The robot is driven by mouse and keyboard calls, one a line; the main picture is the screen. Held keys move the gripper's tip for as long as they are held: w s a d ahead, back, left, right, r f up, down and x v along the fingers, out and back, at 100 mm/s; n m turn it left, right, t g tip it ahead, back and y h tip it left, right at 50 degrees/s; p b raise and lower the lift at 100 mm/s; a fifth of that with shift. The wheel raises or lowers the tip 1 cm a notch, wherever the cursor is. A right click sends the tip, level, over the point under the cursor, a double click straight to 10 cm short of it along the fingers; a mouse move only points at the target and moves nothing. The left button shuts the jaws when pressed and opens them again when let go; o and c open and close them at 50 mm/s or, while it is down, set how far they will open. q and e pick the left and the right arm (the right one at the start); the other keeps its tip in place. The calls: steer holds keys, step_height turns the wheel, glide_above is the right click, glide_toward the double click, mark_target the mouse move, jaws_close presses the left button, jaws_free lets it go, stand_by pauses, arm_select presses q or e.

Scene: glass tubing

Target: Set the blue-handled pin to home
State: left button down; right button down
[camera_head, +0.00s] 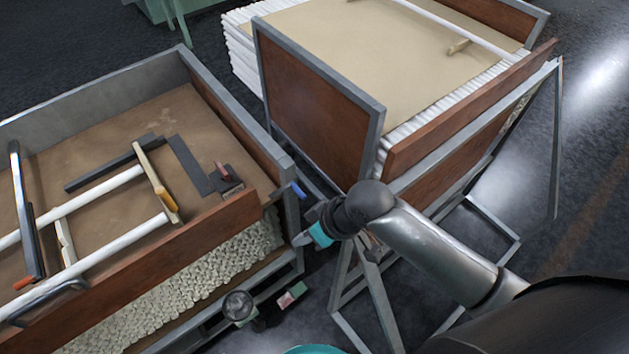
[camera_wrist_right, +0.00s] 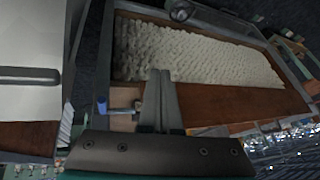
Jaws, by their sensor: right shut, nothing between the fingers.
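The blue-handled pin (camera_head: 299,190) sits at the near right corner post of the left cart in the head view. Its blue handle also shows in the right wrist view (camera_wrist_right: 102,107), with a thin rod running right from it beside the wooden panel. My right gripper (camera_head: 299,240) is shut and empty in the gap between the two carts, a little below the pin in the picture and apart from it. In the right wrist view its closed fingers (camera_wrist_right: 159,76) lie to the right of the handle. My left gripper is not in view.
The left cart (camera_head: 228,117) has grey frame walls and carries white tubes, dark bars and a wooden bar (camera_head: 155,178). The right cart (camera_head: 318,105), with brown panels and stacked white tubes, stands close by. Only a narrow gap separates them. Dark floor (camera_head: 585,170) is open at right.

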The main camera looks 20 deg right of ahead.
steer(key=w+d+r+m+g+y, duration=0.1)
steer(key=w+d+r, duration=0.8)
steer(key=d, duration=0.2)
steer(key=shift+w+d, duration=0.2)
steer(key=shift+w, duration=0.05)
steer(key=shift+r, duration=0.1)
steer(key=b+x, duration=0.2)
steer(key=x, duration=0.8)
steer(key=shift+a, duration=0.2)
steer(key=shift+s+r, duration=0.1)
